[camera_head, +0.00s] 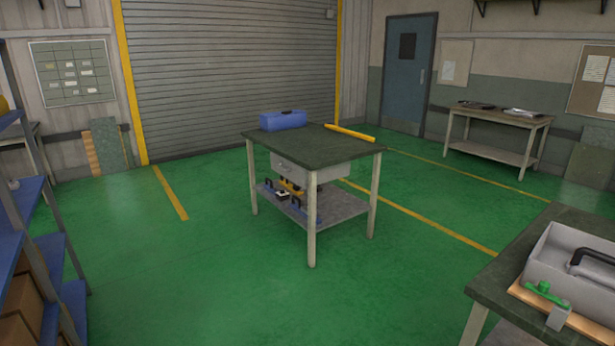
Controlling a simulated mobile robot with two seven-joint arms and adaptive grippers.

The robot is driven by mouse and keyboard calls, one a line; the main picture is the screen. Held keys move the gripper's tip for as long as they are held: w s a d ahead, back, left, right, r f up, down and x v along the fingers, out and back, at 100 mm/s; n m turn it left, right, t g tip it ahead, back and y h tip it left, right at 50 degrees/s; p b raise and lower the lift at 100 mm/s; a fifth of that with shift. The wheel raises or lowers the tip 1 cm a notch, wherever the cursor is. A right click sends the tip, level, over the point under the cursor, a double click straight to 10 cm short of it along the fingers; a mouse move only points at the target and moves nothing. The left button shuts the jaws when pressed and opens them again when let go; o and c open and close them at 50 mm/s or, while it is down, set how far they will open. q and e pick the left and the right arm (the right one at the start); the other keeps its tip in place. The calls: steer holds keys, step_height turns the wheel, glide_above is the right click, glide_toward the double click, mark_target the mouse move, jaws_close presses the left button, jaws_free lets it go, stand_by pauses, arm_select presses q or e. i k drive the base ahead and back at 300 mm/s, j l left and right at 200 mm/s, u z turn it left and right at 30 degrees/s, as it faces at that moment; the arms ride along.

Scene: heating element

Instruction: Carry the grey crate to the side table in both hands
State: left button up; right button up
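A grey open-topped box (562,276), which looks like the grey crate, stands on a dark-topped table (490,279) at the lower right. The right frame edge cuts it off. A black curved handle (588,254) shows at its top; I cannot tell what it belongs to. A wooden side table (528,122) stands against the back right wall with dark and pale flat items on it. I cannot tell whether this is the task's side table. Neither of my grippers is in view.
A workbench (320,148) with a blue toolbox (283,120) and a yellow bar (350,132) stands mid-room. Blue shelving (60,245) lines the left edge. A green tool (543,292) lies before the grey box. Green floor (180,270) is clear around the workbench.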

mark_target(324, 141)
steer(key=z, duration=1.7)
steer(key=i+j+u, duration=0.65)
steer(key=u, duration=0.2)
steer(key=i+j+u, duration=0.2)
steer(key=u, duration=0.2)
steer(key=i+j+u, duration=0.15)
steer(key=u, duration=0.25)
steer(key=i+j+u, duration=0.1)
steer(key=i, duration=0.5)
steer(key=i+j+u, duration=0.15)
steer(key=i, duration=0.5)
steer(key=i+z, duration=0.15)
steer(key=z, duration=0.35)
steer(key=i+z, duration=0.2)
steer(key=z, duration=0.3)
steer(key=i+j+z, duration=0.15)
steer(key=z, duration=0.35)
steer(key=i+z, duration=0.15)
steer(key=z, duration=0.3)
steer(key=i+j+z, duration=0.1)
steer(key=z, duration=0.4)
steer(key=i+j+z, duration=0.15)
steer(key=z, duration=0.3)
steer(key=i, duration=0.05)
